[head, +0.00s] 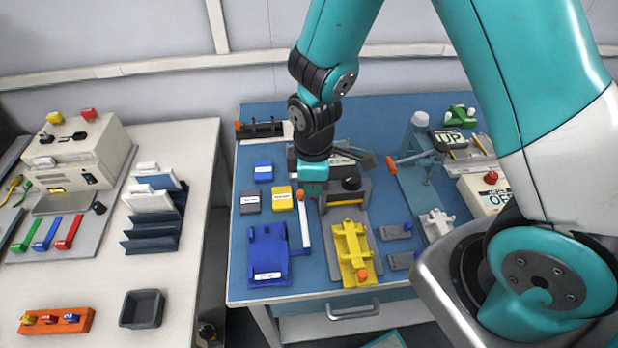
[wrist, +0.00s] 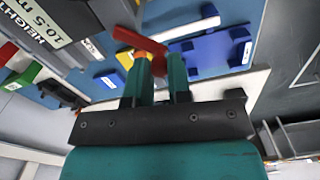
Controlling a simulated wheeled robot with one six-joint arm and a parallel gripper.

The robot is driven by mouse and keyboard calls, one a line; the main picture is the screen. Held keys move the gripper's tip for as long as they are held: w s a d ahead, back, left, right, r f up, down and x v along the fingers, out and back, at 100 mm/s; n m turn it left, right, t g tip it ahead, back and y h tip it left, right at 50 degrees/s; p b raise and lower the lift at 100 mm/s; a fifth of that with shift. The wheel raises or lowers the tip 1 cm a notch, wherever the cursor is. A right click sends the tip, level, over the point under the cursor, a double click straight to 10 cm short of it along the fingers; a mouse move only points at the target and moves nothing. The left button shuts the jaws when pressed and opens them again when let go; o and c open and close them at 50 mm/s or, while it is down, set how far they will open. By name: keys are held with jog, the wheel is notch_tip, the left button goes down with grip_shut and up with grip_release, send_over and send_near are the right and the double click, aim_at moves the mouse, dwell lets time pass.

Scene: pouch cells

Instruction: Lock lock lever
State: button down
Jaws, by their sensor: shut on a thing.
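The lock lever (head: 304,226) looks like a slim white bar with an orange-red end, beside the left edge of the grey fixture (head: 366,210) on the blue table. My gripper (head: 312,190) points down at its far end. In the wrist view, my gripper (wrist: 158,72) has its two teal fingers close together, with the orange-red handle (wrist: 139,41) at their tips. The jaws are shut on this handle. The fingers hide part of it, and its exact angle is hard to tell.
A blue holder (head: 268,255) stands left of the lever and a yellow holder (head: 351,250) to its right. Blue, grey and yellow blocks (head: 281,198) lie at the left. A press with an orange handle (head: 405,160) stands further right. A white side table (head: 190,250) is at the left.

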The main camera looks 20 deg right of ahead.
jog(key=n, duration=0.1)
jog(key=s+n, duration=0.1)
jog(key=n, duration=0.1)
jog(key=d+n, duration=0.1)
jog(key=n, duration=0.1)
jog(key=shift+s+d, duration=0.1)
jog(key=shift+s, duration=0.2)
jog(key=shift+n, duration=0.3)
jog(key=c, duration=1.1)
grip_release()
jog(key=shift+o, duration=0.2)
notch_tip(320, 180, up, 18)
jog(key=shift+f, duration=0.25)
jog(key=shift+s, duration=0.1)
jog(key=s+a+r+m+y, duration=0.2)
jog(key=s+a+m, duration=0.1)
jog(key=s+m, duration=0.2)
jog(key=s+a+r+m+y, duration=0.2)
jog(key=s+a+r+m, duration=0.1)
jog(key=s+m, duration=0.3)
jog(key=shift+s+r, duration=0.25)
jog(key=shift+s, duration=1)
